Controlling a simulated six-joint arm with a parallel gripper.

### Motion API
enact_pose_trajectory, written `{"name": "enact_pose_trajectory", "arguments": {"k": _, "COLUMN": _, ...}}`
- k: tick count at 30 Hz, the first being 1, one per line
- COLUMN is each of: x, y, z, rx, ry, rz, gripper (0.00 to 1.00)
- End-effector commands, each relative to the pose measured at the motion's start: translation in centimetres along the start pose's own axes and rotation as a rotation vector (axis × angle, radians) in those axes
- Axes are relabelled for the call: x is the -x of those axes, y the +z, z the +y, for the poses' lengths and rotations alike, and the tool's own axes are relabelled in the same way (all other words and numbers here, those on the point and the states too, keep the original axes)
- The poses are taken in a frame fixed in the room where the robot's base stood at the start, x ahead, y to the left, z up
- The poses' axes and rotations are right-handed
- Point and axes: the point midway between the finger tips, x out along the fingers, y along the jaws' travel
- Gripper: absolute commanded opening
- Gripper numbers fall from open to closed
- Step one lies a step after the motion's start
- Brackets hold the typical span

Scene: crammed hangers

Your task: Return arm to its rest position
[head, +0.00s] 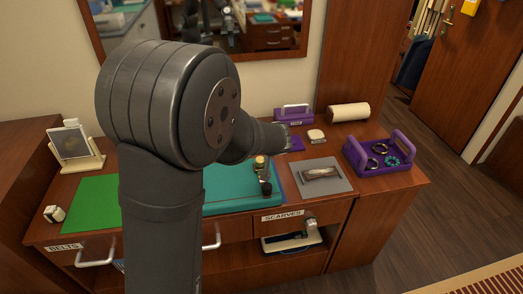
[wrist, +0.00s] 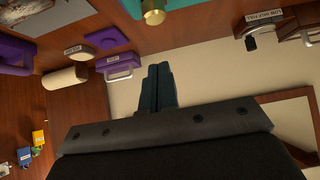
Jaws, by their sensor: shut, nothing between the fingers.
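My gripper (wrist: 158,86) shows in the wrist view with its two dark fingers together and nothing between them. It points toward the pale wall behind the desk and touches no object that I can see. In the head view my arm rises in front of the desk (head: 400,187) and bends to the right at its top.
A teal mat (head: 225,190) with a brass-topped item (head: 260,163) lies under my arm. A purple tray (head: 385,168) with bracelets, a grey mat (head: 335,187), a cream roll (head: 348,111) and a photo stand (head: 72,148) are around it. A mirror hangs behind.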

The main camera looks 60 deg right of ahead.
Motion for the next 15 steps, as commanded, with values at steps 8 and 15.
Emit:
{"name": "enact_pose_trajectory", "arguments": {"k": 8, "x": 3.9, "y": -0.1, "z": 0.0, "rx": -0.001, "ry": 0.001, "rz": 0.002, "gripper": 0.0}}
{"name": "enact_pose_trajectory", "arguments": {"k": 15, "x": 4.7, "y": -0.1, "z": 0.0, "rx": 0.0, "ry": 0.0, "rz": 0.001, "gripper": 0.0}}
